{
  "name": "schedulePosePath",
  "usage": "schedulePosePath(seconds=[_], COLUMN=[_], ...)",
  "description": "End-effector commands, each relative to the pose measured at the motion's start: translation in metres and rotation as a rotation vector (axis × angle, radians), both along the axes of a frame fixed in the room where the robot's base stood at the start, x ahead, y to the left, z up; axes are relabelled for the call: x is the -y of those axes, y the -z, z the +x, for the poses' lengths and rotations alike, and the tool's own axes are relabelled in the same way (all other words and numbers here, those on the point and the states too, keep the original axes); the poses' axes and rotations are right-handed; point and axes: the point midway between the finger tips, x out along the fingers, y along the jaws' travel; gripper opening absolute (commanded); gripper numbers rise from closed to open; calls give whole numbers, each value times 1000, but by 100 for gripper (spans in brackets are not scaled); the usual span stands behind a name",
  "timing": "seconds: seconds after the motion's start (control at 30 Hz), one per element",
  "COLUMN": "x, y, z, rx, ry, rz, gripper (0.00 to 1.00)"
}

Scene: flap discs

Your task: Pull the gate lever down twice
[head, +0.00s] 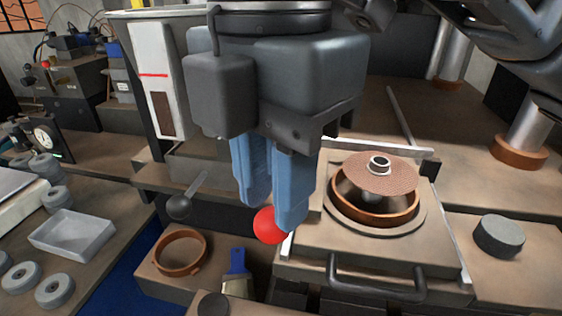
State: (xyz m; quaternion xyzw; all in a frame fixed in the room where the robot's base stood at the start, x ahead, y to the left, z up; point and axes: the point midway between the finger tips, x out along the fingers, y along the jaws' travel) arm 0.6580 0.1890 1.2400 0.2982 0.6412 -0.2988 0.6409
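My gripper (273,215) hangs in the middle of the head view, its two blue fingers pointing down. A red ball knob (267,226) shows at the fingertips, partly hidden behind the nearer, right-hand finger. Whether the fingers touch or hold it is unclear. The rod behind this knob is hidden by the gripper. A grey lever with a dark ball end (178,206) sticks out at the left, below the hopper, apart from my gripper. No label shows which one is the gate lever.
The hopper's white gauge (155,75) with a red line stands left of my gripper. A brown flap disc (380,172) sits in a round fixture at the right. A handle (375,285), a brown ring (180,252) and a blue-handled brush (237,265) lie in front. A grey tray (50,248) is at left.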

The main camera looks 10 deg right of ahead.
Motion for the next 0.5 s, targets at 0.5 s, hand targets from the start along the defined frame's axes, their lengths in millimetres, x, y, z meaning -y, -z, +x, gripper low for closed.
schedulePosePath(seconds=[0.5], x=[0], y=[30], z=[0], rx=[1], ry=[1], rz=[2], gripper=[26])
